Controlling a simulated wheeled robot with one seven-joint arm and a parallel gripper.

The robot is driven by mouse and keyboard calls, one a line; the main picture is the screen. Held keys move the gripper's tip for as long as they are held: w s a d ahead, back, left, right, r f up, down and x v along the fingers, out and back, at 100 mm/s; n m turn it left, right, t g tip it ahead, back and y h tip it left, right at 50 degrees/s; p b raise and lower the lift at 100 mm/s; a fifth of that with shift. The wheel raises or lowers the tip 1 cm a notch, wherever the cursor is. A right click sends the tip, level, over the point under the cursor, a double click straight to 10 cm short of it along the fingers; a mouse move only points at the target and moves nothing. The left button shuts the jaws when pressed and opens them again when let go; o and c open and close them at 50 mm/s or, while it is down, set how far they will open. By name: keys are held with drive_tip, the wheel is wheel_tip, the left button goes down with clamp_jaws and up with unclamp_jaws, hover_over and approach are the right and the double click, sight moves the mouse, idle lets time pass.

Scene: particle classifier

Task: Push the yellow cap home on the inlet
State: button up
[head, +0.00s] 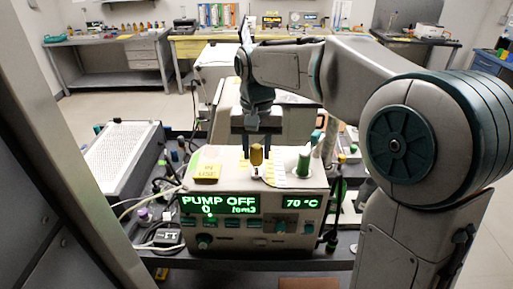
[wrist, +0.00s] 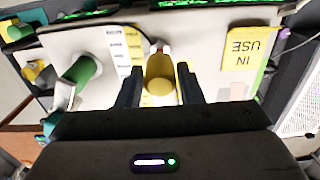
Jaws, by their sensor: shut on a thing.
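The yellow cap (wrist: 159,80) is a yellow cylinder held between the two dark fingers of my gripper (wrist: 160,88) in the wrist view. In the head view the yellow cap (head: 257,155) stands upright above the top of the classifier (head: 215,165), with my gripper (head: 256,146) over it. My gripper is shut on the cap. A small pale inlet stub (head: 257,171) shows directly below the cap in the head view, and a whitish tip with red marks shows at the cap's far end in the wrist view. I cannot tell how deeply the cap is seated.
The front display (head: 220,204) reads "PUMP OFF". A perforated white box (head: 125,155) and cables crowd the left side.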

sight(257, 159)
drive_tip(key=shift+f+b, duration=1.2)
drive_tip(key=shift+f, duration=0.6)
drive_tip(key=o, duration=1.1)
drive_tip(key=shift+c, duration=0.2)
drive_tip(key=shift+r, duration=0.1)
wheel_tip(257, 159, up, 14)
drive_tip(key=shift+f, duration=0.15)
drive_tip(key=s+d+f+t, duration=0.1)
drive_tip(key=s+d+f, duration=0.6)
drive_tip(key=s+f, duration=0.2)
drive_tip(key=s+d+f+t, duration=0.2)
drive_tip(key=s+d+f, duration=0.4)
drive_tip(key=s+f, duration=0.3)
drive_tip(key=shift+s+d, duration=0.4)
drive_tip(key=shift+s, duration=0.25)
